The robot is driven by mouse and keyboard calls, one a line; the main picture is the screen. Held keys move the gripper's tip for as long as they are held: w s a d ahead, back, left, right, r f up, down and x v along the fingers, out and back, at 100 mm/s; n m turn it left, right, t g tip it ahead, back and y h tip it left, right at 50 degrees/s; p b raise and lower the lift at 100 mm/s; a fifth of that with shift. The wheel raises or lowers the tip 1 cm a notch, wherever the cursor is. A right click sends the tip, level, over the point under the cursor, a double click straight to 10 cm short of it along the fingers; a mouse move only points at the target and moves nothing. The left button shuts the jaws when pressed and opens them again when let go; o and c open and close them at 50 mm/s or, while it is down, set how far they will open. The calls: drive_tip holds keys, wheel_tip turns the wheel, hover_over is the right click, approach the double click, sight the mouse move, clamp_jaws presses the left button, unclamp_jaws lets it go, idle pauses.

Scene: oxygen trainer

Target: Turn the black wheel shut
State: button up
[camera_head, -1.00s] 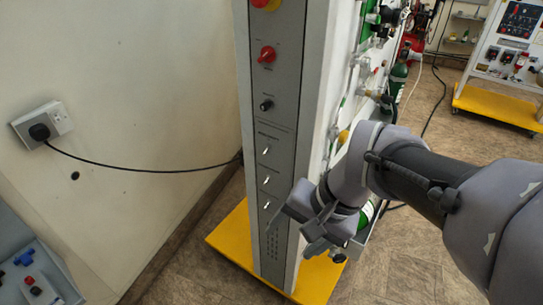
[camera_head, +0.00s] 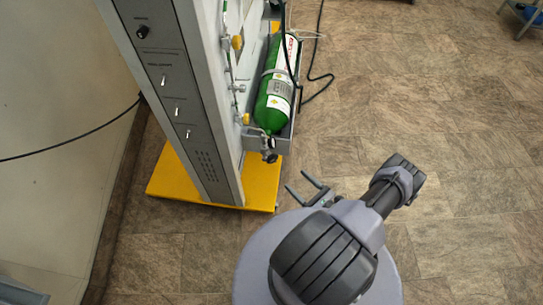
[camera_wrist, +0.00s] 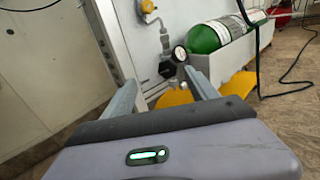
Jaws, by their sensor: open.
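The black wheel (camera_wrist: 167,69) shows in the wrist view, on the valve at the near end of the green cylinder (camera_wrist: 215,35), next to a round white gauge (camera_wrist: 180,53). In the head view the wheel (camera_head: 269,156) is small and dark, low on the panel's right side below the green cylinder (camera_head: 275,95). My gripper (camera_head: 297,181) is open and empty. It is apart from the wheel, in front of it and a little to the right in the head view. In the wrist view the wheel appears between and beyond my fingers (camera_wrist: 161,78).
The grey panel stand (camera_head: 180,90) rises left of the wheel on a yellow base (camera_head: 262,190). A grey tray (camera_head: 284,138) holds the cylinder. A black cable (camera_head: 315,85) lies on the floor behind.

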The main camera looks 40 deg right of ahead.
sight(273, 160)
wheel_tip(273, 160, down, 3)
drive_tip(key=s+a+m+h, duration=0.1)
drive_tip(key=s+m+h, duration=0.1)
drive_tip(key=m+h, duration=0.1)
drive_tip(key=w+b, duration=0.1)
drive_tip(key=w, duration=0.4)
drive_tip(key=w+d+b, duration=0.1)
drive_tip(key=w, duration=0.5)
drive_tip(key=w+b, duration=0.1)
drive_tip(key=w, duration=0.4)
drive_tip(key=shift+w+d+f+b, duration=0.15)
drive_tip(key=shift+d+f+b, duration=0.2)
drive_tip(key=shift+w+d+r, duration=0.1)
drive_tip(key=shift+w+r, duration=0.05)
drive_tip(key=shift+w, duration=0.45)
drive_tip(key=shift+c, duration=0.4)
drive_tip(key=c, duration=1.3)
